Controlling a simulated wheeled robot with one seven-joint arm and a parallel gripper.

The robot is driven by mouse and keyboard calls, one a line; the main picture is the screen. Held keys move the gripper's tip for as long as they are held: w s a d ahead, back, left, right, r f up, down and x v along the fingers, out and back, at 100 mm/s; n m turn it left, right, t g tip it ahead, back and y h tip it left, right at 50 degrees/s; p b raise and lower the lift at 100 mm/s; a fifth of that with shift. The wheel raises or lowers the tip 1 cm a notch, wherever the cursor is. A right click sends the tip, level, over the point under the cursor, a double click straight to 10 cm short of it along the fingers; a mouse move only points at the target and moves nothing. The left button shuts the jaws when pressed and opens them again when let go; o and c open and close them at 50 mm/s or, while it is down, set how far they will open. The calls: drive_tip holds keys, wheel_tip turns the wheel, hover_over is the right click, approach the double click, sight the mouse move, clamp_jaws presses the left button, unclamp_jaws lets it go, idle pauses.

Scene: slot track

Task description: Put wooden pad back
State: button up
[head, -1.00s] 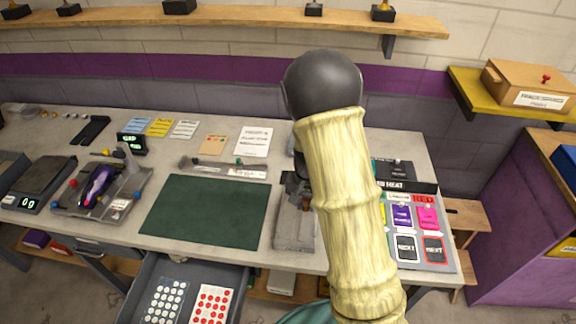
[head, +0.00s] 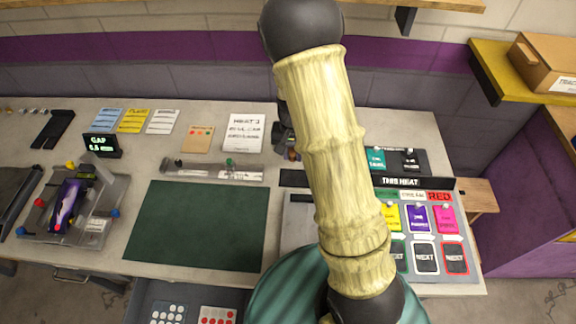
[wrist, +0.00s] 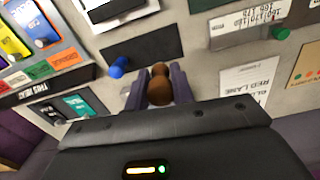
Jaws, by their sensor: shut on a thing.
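My gripper (wrist: 160,95) is shut on a small brown rounded piece, which looks like the wooden pad (wrist: 159,86), between its two fingers. In the head view a bit of the brown piece (head: 293,154) shows beside my arm, and most of my gripper is hidden behind the arm. The gripper is over the back of the bench, to the right of the white printed sheet (head: 244,133). A dark flat plate (wrist: 142,55) lies on the bench beyond the fingers in the wrist view. Whether the pad touches the bench, I cannot tell.
A blue knob (wrist: 117,68) stands left of the fingers. The heat board (head: 426,225) with coloured cards is on the right. A green mat (head: 200,225) lies bare left of my arm. A long grey gauge bar (head: 212,171) lies behind it. An open drawer (head: 190,300) is below.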

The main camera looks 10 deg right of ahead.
drive_tip(key=shift+w, duration=0.45)
drive_tip(key=shift+s+r, duration=0.1)
drive_tip(key=shift+s, duration=0.1)
hover_over(291, 177)
drive_tip(key=shift+s+f+p, duration=0.2)
drive_tip(key=shift+f+p, duration=0.25)
drive_tip(key=shift+f, duration=2.5)
drive_tip(key=shift+f, duration=0.15)
drive_tip(key=shift+f+p, duration=0.4)
drive_tip(key=shift+f, duration=1.55)
drive_tip(key=shift+f, duration=0.1)
drive_tip(key=o, duration=0.9)
drive_tip(key=shift+o, duration=0.5)
drive_tip(key=shift+w, duration=0.15)
